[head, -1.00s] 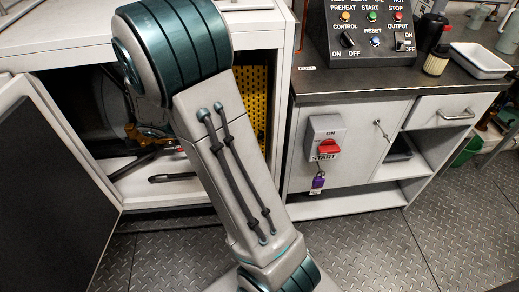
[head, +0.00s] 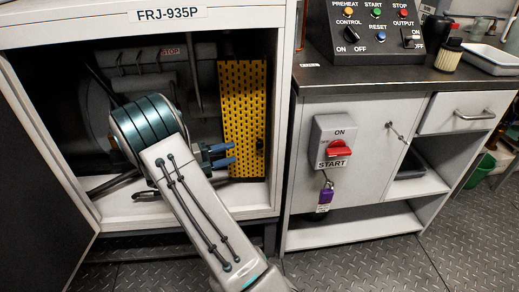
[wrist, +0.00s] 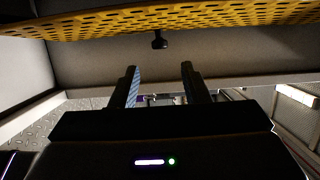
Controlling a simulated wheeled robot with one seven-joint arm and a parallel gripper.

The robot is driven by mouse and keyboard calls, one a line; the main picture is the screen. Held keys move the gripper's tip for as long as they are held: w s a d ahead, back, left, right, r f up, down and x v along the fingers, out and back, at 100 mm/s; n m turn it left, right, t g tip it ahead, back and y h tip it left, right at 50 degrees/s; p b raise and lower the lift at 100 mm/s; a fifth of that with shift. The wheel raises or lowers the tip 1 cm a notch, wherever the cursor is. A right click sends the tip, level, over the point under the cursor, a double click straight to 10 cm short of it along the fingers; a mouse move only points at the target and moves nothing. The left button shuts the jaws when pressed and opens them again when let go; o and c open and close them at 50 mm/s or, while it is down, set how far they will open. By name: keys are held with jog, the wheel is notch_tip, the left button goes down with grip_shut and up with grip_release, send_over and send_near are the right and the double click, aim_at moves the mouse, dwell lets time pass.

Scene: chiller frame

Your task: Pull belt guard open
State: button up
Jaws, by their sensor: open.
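The belt guard (head: 243,110) is a yellow perforated panel standing upright at the right side inside the open chiller frame. In the wrist view the yellow guard (wrist: 190,17) spans the top of the picture. A small dark knob (wrist: 159,41) sticks out from it, beyond and between my fingers in the picture. It also shows near the guard's right edge in the head view (head: 260,144). My gripper (head: 232,155) is just in front of the guard's left part, with blue finger pads. In the wrist view my gripper (wrist: 159,75) is open, with nothing between its fingers.
The frame's open door (head: 35,180) is at the left. A grey cabinet (head: 360,150) with a red START switch (head: 338,147), a purple padlock (head: 326,194) and a control panel (head: 375,32) stands at the right. The floor (head: 400,262) in front is clear.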

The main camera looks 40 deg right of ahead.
aim_at(260, 145)
jog(key=b+x, duration=0.4)
jog(key=x, duration=0.7)
jog(key=shift+d, duration=0.1)
grip_shut()
